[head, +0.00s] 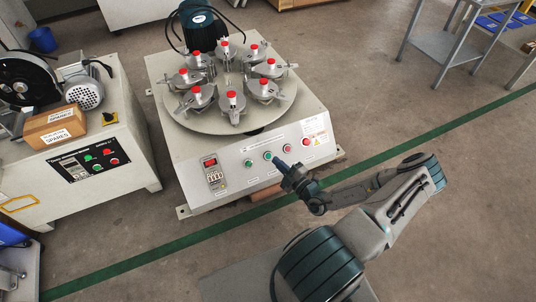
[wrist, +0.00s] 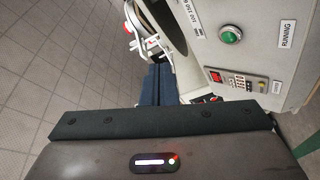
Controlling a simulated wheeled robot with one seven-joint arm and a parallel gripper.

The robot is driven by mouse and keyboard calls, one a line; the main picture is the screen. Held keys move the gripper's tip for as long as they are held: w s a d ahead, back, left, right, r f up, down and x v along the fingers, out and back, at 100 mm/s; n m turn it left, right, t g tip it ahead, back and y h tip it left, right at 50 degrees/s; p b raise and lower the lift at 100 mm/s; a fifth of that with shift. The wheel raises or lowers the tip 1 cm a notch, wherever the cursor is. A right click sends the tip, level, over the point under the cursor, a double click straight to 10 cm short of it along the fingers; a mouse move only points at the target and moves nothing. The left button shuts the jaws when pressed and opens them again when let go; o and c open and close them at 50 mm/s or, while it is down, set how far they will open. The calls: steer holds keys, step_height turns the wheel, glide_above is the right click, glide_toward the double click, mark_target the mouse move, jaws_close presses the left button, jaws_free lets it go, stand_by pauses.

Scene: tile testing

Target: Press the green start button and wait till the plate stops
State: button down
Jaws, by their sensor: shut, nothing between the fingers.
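The round grey plate (head: 262,113) carries several metal clamps with red knobs on top of the white machine. I cannot tell from one moment whether it turns. The sloping front panel has a green button (head: 268,156) near its middle, right by my gripper's tip. Another green button or lamp (head: 249,163) is left of it; a green one by a "RUNNING" label shows in the wrist view (wrist: 230,34). My gripper (head: 279,164) is shut and empty, its tip at the panel; its dark blue fingers (wrist: 158,82) also show in the wrist view. I cannot tell whether it touches the button.

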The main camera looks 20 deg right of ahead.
mark_target(268, 156)
steer(key=shift+d+f+m+t+h, duration=0.15)
steer(key=shift+d+f+m+h, duration=0.25)
steer(key=shift+m, duration=0.3)
steer(key=shift+d+f+m+t+h, duration=0.1)
steer(key=shift+f+m+t+h, duration=0.1)
steer(key=shift+m+h, duration=0.45)
steer(key=shift+d+f+m+t+h, duration=0.15)
steer(key=shift+d+f+m+h, duration=0.15)
steer(key=shift+m, duration=0.45)
steer(key=shift+a, duration=0.1)
steer(key=shift+w+a+f+b, duration=0.1)
steer(key=shift+w+f+b, duration=0.85)
steer(key=shift+w, duration=0.2)
steer(key=shift+w+f+b, duration=0.9)
steer(key=shift+w+b, duration=0.1)
steer(key=shift+w, duration=0.15)
steer(key=shift+w+a+f+b, duration=0.1)
steer(key=shift+w+f+b, duration=0.85)
steer(key=shift+w, duration=0.2)
steer(key=shift+r, duration=0.1)
steer(key=shift+w+f, duration=0.3)
